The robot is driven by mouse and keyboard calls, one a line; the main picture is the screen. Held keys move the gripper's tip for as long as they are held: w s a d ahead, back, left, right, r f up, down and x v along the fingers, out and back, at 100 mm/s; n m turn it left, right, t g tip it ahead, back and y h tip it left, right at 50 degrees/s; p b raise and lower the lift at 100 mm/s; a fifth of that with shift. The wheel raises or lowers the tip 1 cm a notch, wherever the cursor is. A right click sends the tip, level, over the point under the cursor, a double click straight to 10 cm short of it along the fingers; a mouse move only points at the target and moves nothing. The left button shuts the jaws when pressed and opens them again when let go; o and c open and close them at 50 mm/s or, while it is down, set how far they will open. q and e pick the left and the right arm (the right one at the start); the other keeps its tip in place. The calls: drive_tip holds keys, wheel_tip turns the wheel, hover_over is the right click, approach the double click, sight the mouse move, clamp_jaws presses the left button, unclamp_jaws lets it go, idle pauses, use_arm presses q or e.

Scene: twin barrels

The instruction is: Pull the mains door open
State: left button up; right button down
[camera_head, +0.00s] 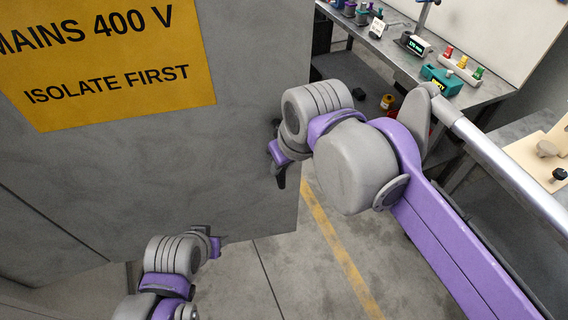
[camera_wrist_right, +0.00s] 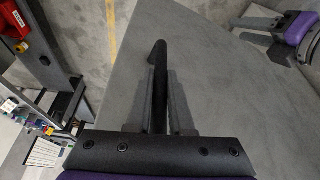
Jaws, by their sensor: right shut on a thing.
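The mains door (camera_head: 225,100) is a large grey panel with a yellow sign (camera_head: 105,62) reading "MAINS 400 V, ISOLATE FIRST". Its right edge and lower right corner show in the head view. My right gripper (camera_head: 279,172) is at the panel near that right edge, partly hidden by its own wrist. In the right wrist view my right gripper (camera_wrist_right: 160,105) is shut on a dark bar handle (camera_wrist_right: 158,65), which stands on the grey panel (camera_wrist_right: 215,90). My left gripper (camera_head: 212,246) is low by the panel's bottom edge; its jaws are not clear.
A workbench (camera_head: 465,95) with small coloured devices stands at the back right. A beige board (camera_head: 535,160) with dark knobs lies at the far right. Open concrete floor with a yellow line (camera_head: 340,250) lies right of and below the panel.

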drive_tip(key=shift+s+r, duration=0.1)
drive_tip(key=shift+s, duration=0.35)
drive_tip(key=c, duration=0.8)
unclamp_jaws()
drive_tip(key=v, duration=1)
drive_tip(key=shift+s+r, duration=0.2)
drive_tip(key=shift+r, duration=0.1)
drive_tip(key=shift+d, duration=0.15)
